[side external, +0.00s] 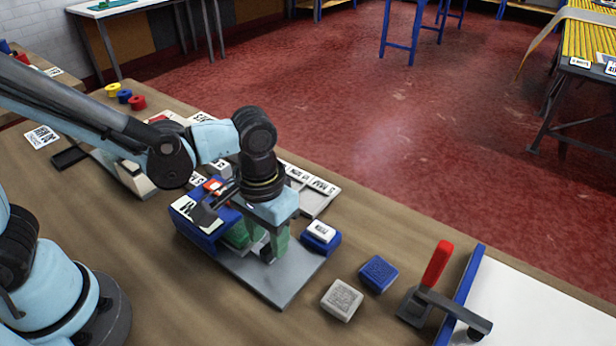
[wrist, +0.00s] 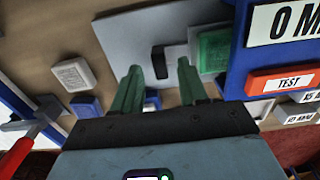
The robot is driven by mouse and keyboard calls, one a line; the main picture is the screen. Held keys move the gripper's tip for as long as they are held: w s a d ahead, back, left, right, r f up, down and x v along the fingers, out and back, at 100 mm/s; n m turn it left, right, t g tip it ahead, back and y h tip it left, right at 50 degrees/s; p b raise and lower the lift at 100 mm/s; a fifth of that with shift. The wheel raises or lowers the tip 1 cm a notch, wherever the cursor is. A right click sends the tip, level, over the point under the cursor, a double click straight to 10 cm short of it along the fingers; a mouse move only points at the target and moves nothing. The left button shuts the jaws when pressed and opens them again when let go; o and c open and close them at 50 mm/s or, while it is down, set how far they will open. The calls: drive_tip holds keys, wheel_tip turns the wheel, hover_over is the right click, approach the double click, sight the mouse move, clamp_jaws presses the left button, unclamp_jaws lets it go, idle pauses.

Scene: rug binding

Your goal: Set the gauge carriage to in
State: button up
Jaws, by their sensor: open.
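The gauge has a grey baseplate (side external: 285,278) and a blue housing (side external: 195,228), with a white label and a red TEST button (wrist: 280,82) in the wrist view. A green block (side external: 237,236) sits against the housing; it also shows in the wrist view (wrist: 213,50). It looks like the carriage, but I cannot be sure. A black upright piece (wrist: 160,62) stands on the plate, apart from the green block. My gripper (wrist: 158,70) is open, its two green fingers on either side of the black piece in the picture. In the side view my gripper (side external: 270,250) is low over the plate and partly hides it.
A small blue block with a white label (side external: 320,236) stands right of the plate. A grey block (side external: 341,299) and a blue block (side external: 378,273) lie nearer the red-handled clamp (side external: 436,270). Labelled trays (side external: 308,188) stand behind. The table front is clear.

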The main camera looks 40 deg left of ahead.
drive_tip(key=shift+f, duration=0.85)
drive_tip(key=shift+c, duration=0.4)
clamp_jaws()
drive_tip(key=shift+a, duration=0.1)
